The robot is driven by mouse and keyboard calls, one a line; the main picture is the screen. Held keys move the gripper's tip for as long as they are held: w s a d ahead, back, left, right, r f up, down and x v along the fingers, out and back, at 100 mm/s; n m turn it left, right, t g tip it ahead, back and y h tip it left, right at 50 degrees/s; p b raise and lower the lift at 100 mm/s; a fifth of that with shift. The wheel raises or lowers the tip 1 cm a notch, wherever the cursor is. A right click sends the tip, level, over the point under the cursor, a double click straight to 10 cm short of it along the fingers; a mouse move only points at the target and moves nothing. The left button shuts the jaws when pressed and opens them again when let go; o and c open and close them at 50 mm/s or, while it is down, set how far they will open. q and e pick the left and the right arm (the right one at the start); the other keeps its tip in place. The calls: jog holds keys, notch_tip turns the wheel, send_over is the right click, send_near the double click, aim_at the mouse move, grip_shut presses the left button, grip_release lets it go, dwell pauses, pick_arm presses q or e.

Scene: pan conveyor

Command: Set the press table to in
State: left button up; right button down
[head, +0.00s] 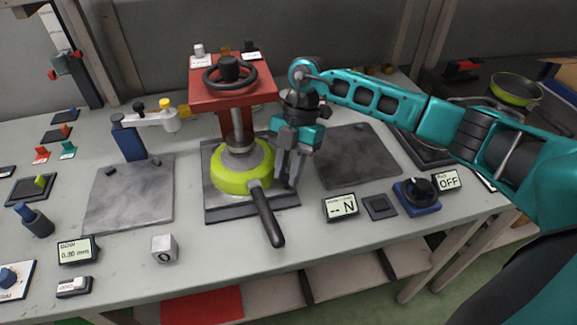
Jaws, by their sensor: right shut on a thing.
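The press table (222,213) is a dark grey plate under the red press (232,88). A lime green pan (229,178) sits on it beneath the press ram, with its black handle (267,215) pointing toward the front. My right gripper (286,184) reaches down at the right side of the pan, over the right part of the press table. Its fingers are closed at the table's right side. The exact part they grip is hidden by the fingers. My left gripper is not in view.
A grey slab (130,200) lies to the left and another (355,155) to the right. A force display (340,207), a blue-based knob (417,194) and an OFF display (446,179) stand at the front right. A small block (164,249) is front left.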

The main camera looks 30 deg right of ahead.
jog(key=c, duration=1.2)
grip_release()
jog(key=shift+w+d+r, duration=0.1)
jog(key=shift+w, duration=0.25)
jog(key=shift+o, duration=1.3)
jog(key=shift+s, duration=0.1)
jog(key=v, duration=0.3)
jog(key=shift+r, duration=0.1)
jog(key=w+d, duration=0.1)
jog(key=d, duration=0.1)
jog(key=w+d+b, duration=0.1)
jog(key=w+d, duration=0.1)
jog(key=d, duration=0.1)
jog(key=w+d+b, duration=0.1)
jog(key=w+d, duration=0.1)
jog(key=d, duration=0.1)
jog(key=shift+d, duration=0.25)
jog(key=shift+w+d, duration=0.55)
jog(key=shift+d, duration=0.3)
